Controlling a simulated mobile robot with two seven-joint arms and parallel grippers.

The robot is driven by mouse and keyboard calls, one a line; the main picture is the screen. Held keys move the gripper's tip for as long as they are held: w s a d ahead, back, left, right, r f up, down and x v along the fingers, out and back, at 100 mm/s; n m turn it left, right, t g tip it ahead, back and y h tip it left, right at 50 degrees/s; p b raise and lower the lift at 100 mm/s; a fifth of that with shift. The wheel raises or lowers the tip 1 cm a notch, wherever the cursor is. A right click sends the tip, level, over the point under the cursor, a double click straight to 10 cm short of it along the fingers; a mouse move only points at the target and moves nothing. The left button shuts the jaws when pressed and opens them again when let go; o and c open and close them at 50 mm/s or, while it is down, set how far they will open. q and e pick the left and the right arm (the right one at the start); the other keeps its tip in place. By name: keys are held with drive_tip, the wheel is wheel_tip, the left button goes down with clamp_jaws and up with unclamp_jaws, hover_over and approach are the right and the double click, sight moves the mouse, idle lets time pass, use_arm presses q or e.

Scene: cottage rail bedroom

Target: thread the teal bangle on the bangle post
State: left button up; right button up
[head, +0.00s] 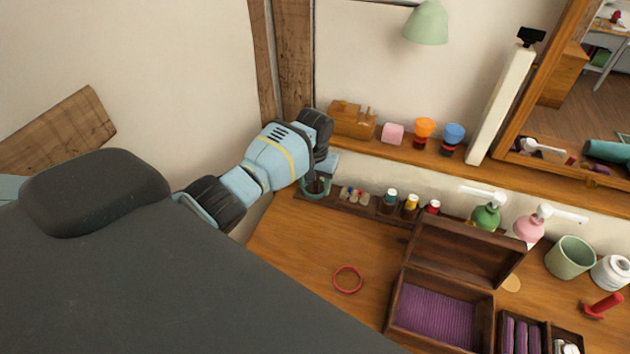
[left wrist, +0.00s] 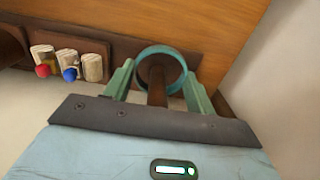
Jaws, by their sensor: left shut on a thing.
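The teal bangle (head: 315,196) is low under my left gripper (head: 317,178), at the left end of a dark wooden rack. In the left wrist view, the bangle (left wrist: 160,48) sits between the two green fingers of my left gripper (left wrist: 158,86), which is shut on it. The dark brown bangle post (left wrist: 156,92) shows inside the ring in that view, so the ring appears to be around it. How far down the post the ring lies I cannot tell. My right gripper is not in view.
The rack (head: 372,208) holds several small bottles right of my gripper. A red bangle (head: 348,279) lies on the desk (head: 300,235). An open jewellery box (head: 460,250) stands to the right. A shelf and wall are close behind my gripper. The desk's left part is clear.

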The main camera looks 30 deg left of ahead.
use_arm(q)
drive_tip(key=o, duration=1.1)
drive_tip(key=shift+c, duration=0.2)
wheel_tip(320, 180, up, 8)
drive_tip(key=p, duration=0.1)
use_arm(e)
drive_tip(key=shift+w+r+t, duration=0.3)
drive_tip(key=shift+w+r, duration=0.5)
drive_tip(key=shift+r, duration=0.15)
use_arm(q)
drive_tip(key=shift+f, duration=0.1)
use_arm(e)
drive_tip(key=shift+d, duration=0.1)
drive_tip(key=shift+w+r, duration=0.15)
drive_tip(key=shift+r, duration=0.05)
